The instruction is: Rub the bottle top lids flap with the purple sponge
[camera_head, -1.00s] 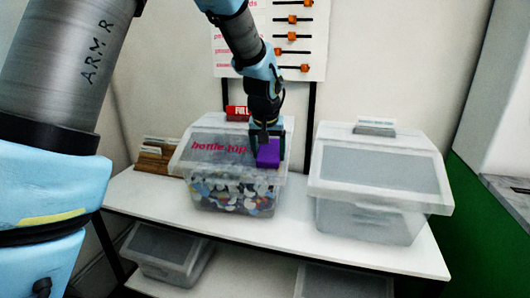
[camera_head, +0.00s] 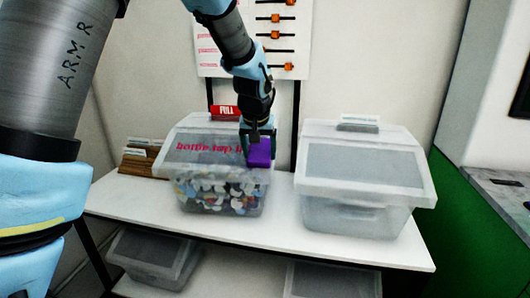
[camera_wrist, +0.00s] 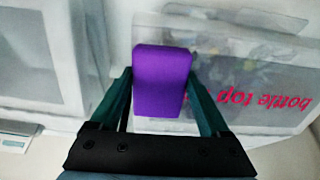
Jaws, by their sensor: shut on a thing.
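My gripper (camera_head: 259,146) is shut on the purple sponge (camera_head: 261,153). In the wrist view the sponge (camera_wrist: 162,80) sits between the two dark green fingers. The bottle top bin is a clear box full of coloured caps (camera_head: 218,196) with a sloped lid flap (camera_head: 195,147) lettered in red "bottle top". The sponge is at the right part of this flap. It appears to lie against or just over it; exact contact cannot be told. The flap looks closed. The lettering also shows upside down on the flap in the wrist view (camera_wrist: 262,99).
A second clear bin (camera_head: 365,180) with a closed lid stands to the right on the white table (camera_head: 275,232). A red "FULL" sign (camera_head: 226,112) stands behind the bottle top bin. Brown card files (camera_head: 139,160) stand at left. More bins (camera_head: 155,257) sit on the lower shelf.

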